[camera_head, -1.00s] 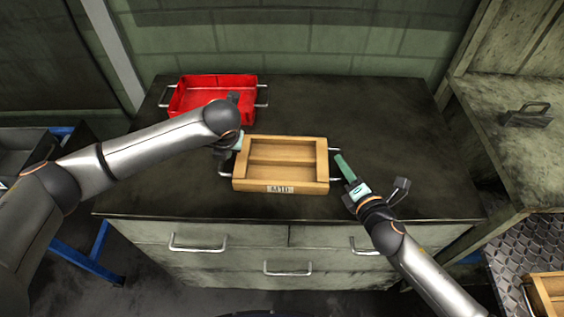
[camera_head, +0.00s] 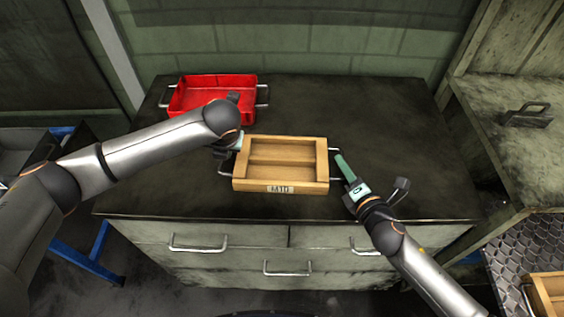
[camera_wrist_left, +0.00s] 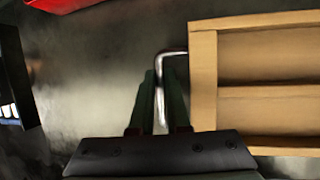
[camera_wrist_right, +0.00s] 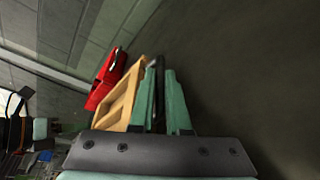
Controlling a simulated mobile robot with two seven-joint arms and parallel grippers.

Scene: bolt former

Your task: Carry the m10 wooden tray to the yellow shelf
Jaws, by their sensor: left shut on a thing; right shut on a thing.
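The wooden tray (camera_head: 281,184) has two compartments and an M10 label on its front. It is at the middle of the dark cabinet top; whether it touches the top I cannot tell. My left gripper (camera_wrist_left: 158,88) is shut on the tray's left metal handle (camera_wrist_left: 172,52); in the head view my own arm partly hides it. My right gripper (camera_head: 344,166) is shut on the tray's right handle (camera_head: 335,164). In the right wrist view the tray (camera_wrist_right: 119,100) shows beside the green fingers. I cannot make out a yellow shelf.
A red tray (camera_head: 211,80) with metal handles stands behind and left on the cabinet top (camera_head: 370,105). A bench (camera_head: 490,110) with a dark handled object (camera_head: 528,117) is at right. Another wooden tray (camera_head: 550,292) is at lower right. The cabinet top's right side is clear.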

